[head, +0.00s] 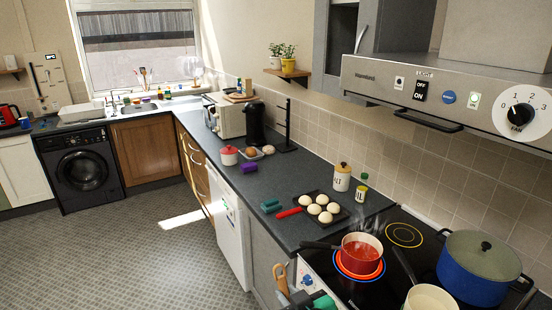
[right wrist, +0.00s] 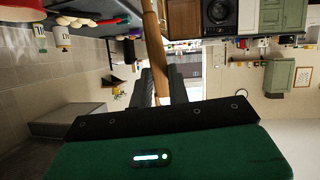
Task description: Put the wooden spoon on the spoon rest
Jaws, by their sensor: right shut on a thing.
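The wooden spoon (head: 280,276) is at the bottom of the head view, in front of the cooker front. In the right wrist view its brown handle (right wrist: 152,45) runs between the dark fingers. My right gripper (head: 291,292) is shut on the spoon, in the air beside the counter edge; it also shows in the right wrist view (right wrist: 160,86). I cannot pick out the spoon rest for sure; a small teal item (head: 270,206) and a purple item (head: 248,167) lie on the dark counter. My left gripper is not in view.
A steaming red saucepan (head: 362,257) stands on a glowing ring of the hob, near a blue pot (head: 475,272) and a cream pan (head: 431,298). A black tray (head: 334,203) with several pale buns lies on the counter. Bare counter (head: 284,236) lies before the tray.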

